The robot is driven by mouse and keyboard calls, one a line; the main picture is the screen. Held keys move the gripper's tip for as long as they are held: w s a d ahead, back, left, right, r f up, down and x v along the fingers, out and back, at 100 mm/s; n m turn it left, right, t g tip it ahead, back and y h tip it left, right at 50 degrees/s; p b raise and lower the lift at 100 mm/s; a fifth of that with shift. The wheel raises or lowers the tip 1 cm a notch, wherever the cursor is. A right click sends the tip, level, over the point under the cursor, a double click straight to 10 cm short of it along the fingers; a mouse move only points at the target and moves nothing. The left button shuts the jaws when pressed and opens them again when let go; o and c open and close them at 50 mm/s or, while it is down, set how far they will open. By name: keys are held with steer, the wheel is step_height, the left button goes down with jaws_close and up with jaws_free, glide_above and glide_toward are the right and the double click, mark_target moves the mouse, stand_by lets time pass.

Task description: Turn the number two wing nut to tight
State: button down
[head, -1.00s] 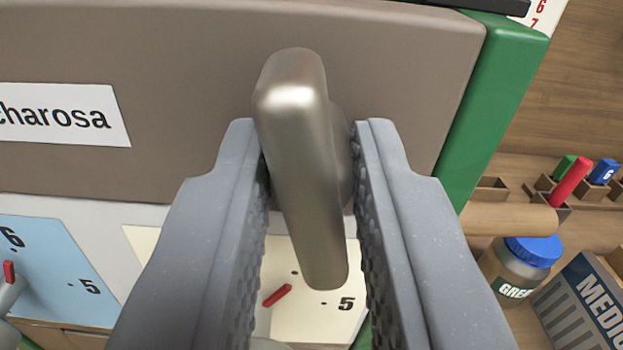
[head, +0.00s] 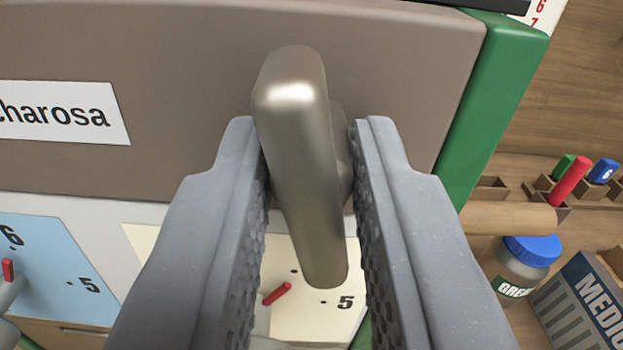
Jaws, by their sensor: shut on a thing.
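The wing nut (head: 300,170) is a metallic, bar-shaped piece standing out from the brown panel (head: 200,90) of the machine. It is nearly upright in the picture, its lower end leaning to the right. My gripper (head: 310,150) has its two grey, textured fingers on either side of the nut and is shut on it. The nut's hub is partly hidden behind the bar and the right finger. No number beside this nut is visible.
Below are a cream dial plate (head: 310,310) with a red pointer and a blue dial plate (head: 60,270). A green frame edge (head: 480,110) bounds the panel. At right are a blue-lidded jar (head: 515,270), a box marked MEDIC (head: 590,305) and coloured markers.

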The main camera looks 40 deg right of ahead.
steer(key=c, duration=1.3)
jaws_free()
steer(key=shift+w, duration=0.1)
steer(key=v, duration=1.4)
